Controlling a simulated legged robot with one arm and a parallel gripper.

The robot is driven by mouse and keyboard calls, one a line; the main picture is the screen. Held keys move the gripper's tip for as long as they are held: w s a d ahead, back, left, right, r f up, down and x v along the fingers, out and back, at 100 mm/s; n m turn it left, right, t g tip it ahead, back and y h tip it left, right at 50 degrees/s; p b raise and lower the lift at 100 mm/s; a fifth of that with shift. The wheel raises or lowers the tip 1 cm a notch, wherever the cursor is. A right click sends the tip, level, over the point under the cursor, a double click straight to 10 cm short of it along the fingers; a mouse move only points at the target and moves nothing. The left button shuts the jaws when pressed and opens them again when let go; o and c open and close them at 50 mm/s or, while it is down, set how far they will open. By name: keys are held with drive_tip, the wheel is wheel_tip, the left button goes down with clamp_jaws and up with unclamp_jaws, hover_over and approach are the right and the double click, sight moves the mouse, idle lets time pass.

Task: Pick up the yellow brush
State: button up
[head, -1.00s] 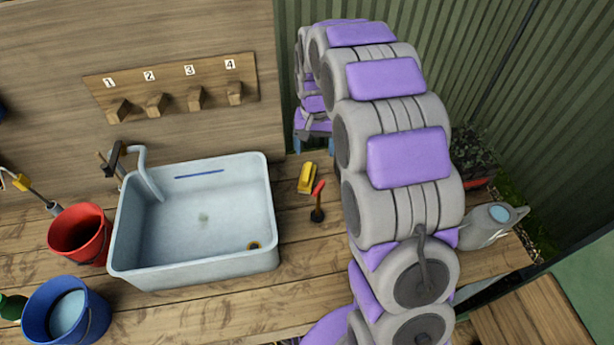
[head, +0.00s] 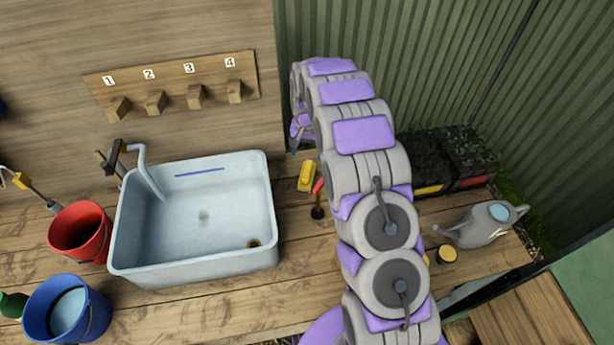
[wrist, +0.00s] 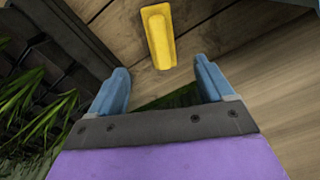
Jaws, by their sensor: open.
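The yellow brush (head: 307,175) lies on the wooden worktop just right of the sink, beside a small red-handled tool (head: 318,199). In the wrist view the yellow brush (wrist: 158,37) shows top-centre, beyond and between my fingertips. My gripper (wrist: 160,72) is open, with two blue fingers apart and nothing between them. The brush is not touched by either finger. In the head view my gripper is mostly hidden behind my arm.
The grey sink (head: 120,250) stands left of the brush, with a red bucket (head: 80,232) and a blue bucket (head: 68,310) farther left. Dark planters (head: 455,165) and a grey watering can (head: 485,224) stand to the right. A wooden wall rises behind the sink.

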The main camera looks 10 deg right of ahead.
sight(307, 168)
wheel_tip(307, 168, down, 7)
drive_tip(key=shift+r+b, duration=0.1)
drive_tip(key=shift+b, duration=0.4)
drive_tip(key=shift+w+f+b, duration=0.2)
drive_tip(key=shift+f+b, duration=0.15)
drive_tip(key=shift+f, duration=1.15)
drive_tip(key=shift+w+f+b, duration=0.15)
drive_tip(key=shift+f+b, duration=0.2)
drive_tip(key=shift+f, duration=1.15)
drive_tip(key=c, duration=1.3)
wheel_tip(307, 168, up, 10)
drive_tip(key=shift+r+p, duration=0.1)
drive_tip(key=shift+p, duration=0.85)
drive_tip(key=o, duration=0.7)
drive_tip(key=c, duration=0.4)
drive_tip(key=shift+c, duration=0.2)
